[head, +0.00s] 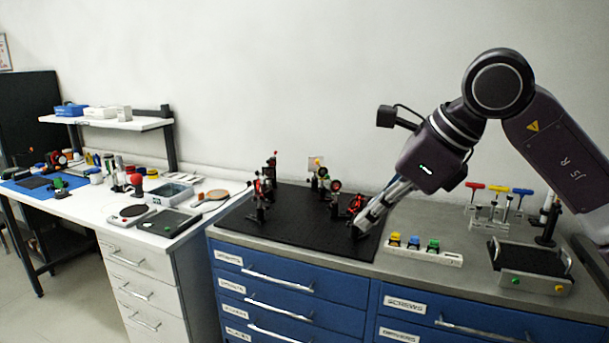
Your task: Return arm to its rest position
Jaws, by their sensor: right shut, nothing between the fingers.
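My right arm comes in from the right and reaches down to the left over the bench. My right gripper (359,229) is shut and empty, low at the right part of the black breadboard (290,236). A red-and-black optical mount (355,204) stands right behind the fingers; I cannot tell whether they touch it. More optical mounts stand on the board, one at the left (262,196) and one at the back (320,175). My left gripper is not in view.
Right of the gripper lie a white holder with coloured pieces (424,250), a rack of coloured T-handle tools (498,198) and a black-topped device (530,267). Blue drawers (290,290) are below. A white table (150,233) with instruments stands at the left.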

